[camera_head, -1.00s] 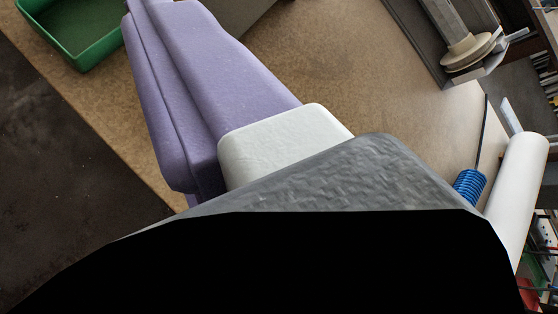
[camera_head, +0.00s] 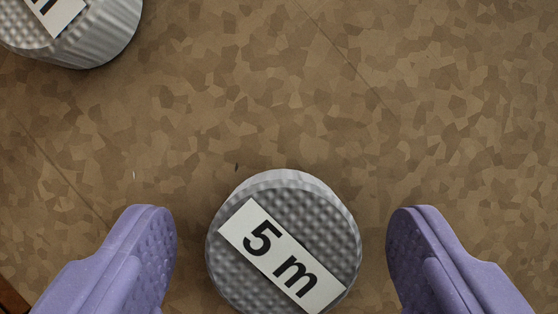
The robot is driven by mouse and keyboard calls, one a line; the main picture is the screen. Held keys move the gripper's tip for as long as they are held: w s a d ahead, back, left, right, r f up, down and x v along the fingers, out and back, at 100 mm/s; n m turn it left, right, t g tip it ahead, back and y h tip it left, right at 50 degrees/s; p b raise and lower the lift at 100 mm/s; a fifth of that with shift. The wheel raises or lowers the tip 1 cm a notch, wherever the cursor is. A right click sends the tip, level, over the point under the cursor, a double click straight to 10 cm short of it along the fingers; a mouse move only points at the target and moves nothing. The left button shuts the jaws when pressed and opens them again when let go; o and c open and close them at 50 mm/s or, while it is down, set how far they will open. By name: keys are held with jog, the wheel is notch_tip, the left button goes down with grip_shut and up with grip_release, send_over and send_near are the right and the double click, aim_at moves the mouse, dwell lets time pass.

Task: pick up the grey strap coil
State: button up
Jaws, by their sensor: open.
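A grey strap coil (camera_head: 235,258) with a white label reading "5 m" lies on the brown patterned surface at the bottom centre of the view. It is round with a dimpled top. My gripper (camera_head: 282,232) has two purple fingers, one to the left of the coil and one to the right. The gripper is open, with a clear gap between each finger and the coil. The coil's lower edge is cut off by the frame.
A second grey coil (camera_head: 105,40) with a white label stands at the top left, partly out of frame. The brown surface (camera_head: 400,100) is bare above and to the right of the near coil. A dark edge shows at the bottom left corner.

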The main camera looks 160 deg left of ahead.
jog(key=c, duration=1.1)
